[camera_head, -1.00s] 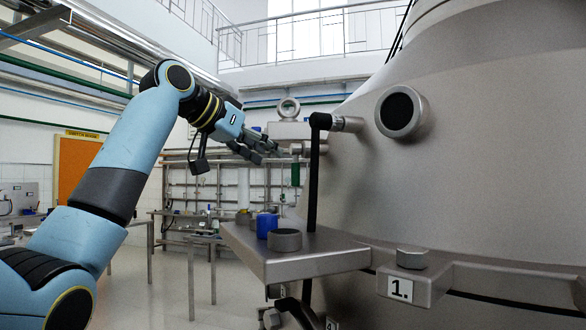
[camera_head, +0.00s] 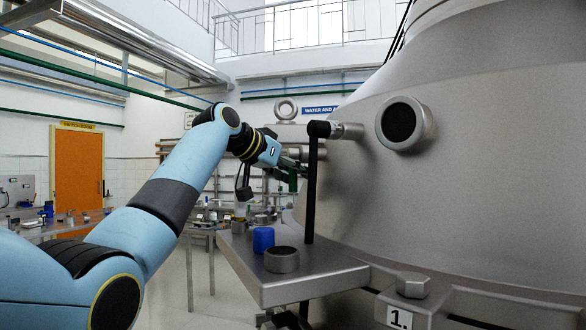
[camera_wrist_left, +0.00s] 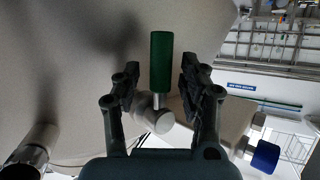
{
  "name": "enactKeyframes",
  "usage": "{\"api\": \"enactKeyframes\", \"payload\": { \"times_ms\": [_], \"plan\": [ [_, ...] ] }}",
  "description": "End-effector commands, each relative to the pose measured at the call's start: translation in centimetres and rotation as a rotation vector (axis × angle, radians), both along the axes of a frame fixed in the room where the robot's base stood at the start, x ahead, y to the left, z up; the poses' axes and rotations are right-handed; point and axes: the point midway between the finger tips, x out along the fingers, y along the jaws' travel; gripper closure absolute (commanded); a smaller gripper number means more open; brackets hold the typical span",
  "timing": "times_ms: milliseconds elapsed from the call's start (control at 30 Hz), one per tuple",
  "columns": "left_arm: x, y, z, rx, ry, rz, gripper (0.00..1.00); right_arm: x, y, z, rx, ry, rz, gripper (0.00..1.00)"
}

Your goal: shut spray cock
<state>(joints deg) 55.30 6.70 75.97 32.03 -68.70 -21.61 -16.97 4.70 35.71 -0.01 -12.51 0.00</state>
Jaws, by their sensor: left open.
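The spray cock shows in the left wrist view as a green handle (camera_wrist_left: 161,62) on a round metal fitting (camera_wrist_left: 153,122) at the pale separator wall. My left gripper (camera_wrist_left: 160,68) is open, with one finger on each side of the green handle. Gaps show between handle and fingers, so it does not hold it. In the head view my left gripper (camera_head: 294,164) is beside the separator, partly hidden behind the black upright pipe. A small part of the green handle (camera_head: 292,182) shows just below it. My right gripper is not in view.
The large metal separator (camera_head: 490,170) fills the right side. A metal shelf (camera_head: 310,284) carries a blue cup (camera_head: 263,239) and a metal ring (camera_head: 282,260). The black pipe (camera_head: 312,190) stands close to my left gripper. A blue knob (camera_wrist_left: 265,157) shows in the wrist view.

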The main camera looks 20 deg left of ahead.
Motion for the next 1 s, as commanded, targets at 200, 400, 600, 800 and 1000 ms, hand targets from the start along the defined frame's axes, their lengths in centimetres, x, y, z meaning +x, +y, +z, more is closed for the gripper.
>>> {"api": "enactKeyframes", "payload": {
  "times_ms": [200, 400, 600, 800, 1000],
  "plan": [
    [0.00, 0.02, 0.00, 0.000, -0.001, 0.000, 0.61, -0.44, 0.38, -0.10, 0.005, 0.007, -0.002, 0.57],
    [-0.01, 0.04, 0.02, 0.000, -0.001, 0.001, 0.87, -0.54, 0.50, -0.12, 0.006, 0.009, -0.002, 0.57],
    [-0.02, 0.03, 0.03, 0.000, -0.001, 0.000, 1.00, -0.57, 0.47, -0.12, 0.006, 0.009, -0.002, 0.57],
    [-0.02, 0.02, 0.04, -0.001, -0.001, 0.000, 1.00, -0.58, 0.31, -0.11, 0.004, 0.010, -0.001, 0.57],
    [0.13, 0.07, -0.21, 0.018, -0.036, 0.000, 1.00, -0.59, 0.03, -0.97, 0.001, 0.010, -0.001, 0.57]
  ]
}}
